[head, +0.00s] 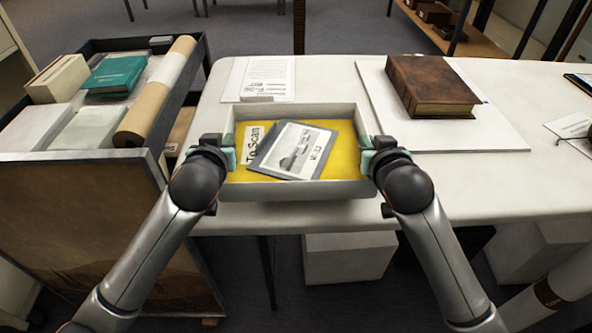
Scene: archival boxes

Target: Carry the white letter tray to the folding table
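The white letter tray (300,190) is at the front edge of the white table (480,185), slightly overhanging it. In it lie a yellow folder (345,165) marked "To Scan" and a grey-framed photo (295,150). My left gripper (228,152) is at the tray's left wall and my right gripper (370,152) at its right wall. Both have teal finger pads against the side walls and look closed on them. Whether the tray rests on the table or is just above it is hard to tell. I cannot tell whether this table is the folding table.
A brown book (430,85) lies on a white board (500,130) right of the tray. A printed sheet (262,78) lies behind it. A cart (95,160) with a teal book (113,74) and a paper roll (155,95) stands left. White boxes (347,257) stand beneath the table.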

